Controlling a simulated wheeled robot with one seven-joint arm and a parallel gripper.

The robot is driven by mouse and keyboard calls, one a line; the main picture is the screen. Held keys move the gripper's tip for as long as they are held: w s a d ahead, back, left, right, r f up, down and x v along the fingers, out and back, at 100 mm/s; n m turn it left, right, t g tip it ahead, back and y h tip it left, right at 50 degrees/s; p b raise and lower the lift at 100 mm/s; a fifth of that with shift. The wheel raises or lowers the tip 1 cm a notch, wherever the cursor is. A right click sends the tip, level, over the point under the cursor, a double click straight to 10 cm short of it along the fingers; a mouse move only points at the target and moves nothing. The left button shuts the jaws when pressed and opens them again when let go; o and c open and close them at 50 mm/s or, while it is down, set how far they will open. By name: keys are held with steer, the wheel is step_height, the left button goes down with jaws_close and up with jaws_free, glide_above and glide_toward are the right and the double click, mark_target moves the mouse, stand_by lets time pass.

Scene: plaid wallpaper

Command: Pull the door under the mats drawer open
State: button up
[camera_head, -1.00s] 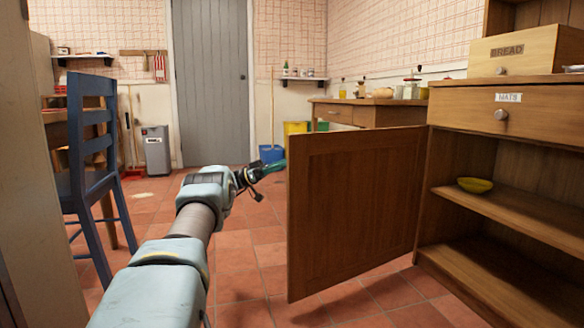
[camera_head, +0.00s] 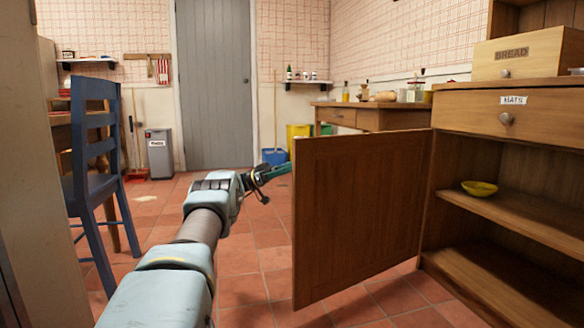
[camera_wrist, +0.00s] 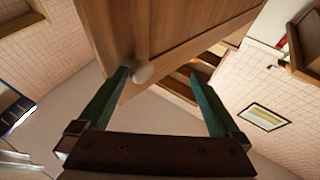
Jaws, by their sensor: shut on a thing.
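The brown wooden door (camera_head: 362,215) under the mats drawer (camera_head: 510,112) stands swung wide open, out from the cabinet front. Its hinge side is at the right and its free edge at the left. My gripper (camera_head: 275,175) is at that free edge, its tips partly hidden behind the door in the head view. In the wrist view, the green fingers of my gripper (camera_wrist: 160,80) straddle the door's edge, with the round knob (camera_wrist: 143,73) beside the left finger. They are shut on the door; whether on the knob or the edge is unclear.
The open cabinet shows a shelf (camera_head: 530,211) with a yellow bowl (camera_head: 480,188). A bread box (camera_head: 520,55) sits on top. A blue chair (camera_head: 92,160) stands at the left. Tiled floor (camera_head: 255,255) is clear between chair and door.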

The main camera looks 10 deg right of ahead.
step_height(320, 180, up, 10)
steer(key=p, duration=0.4)
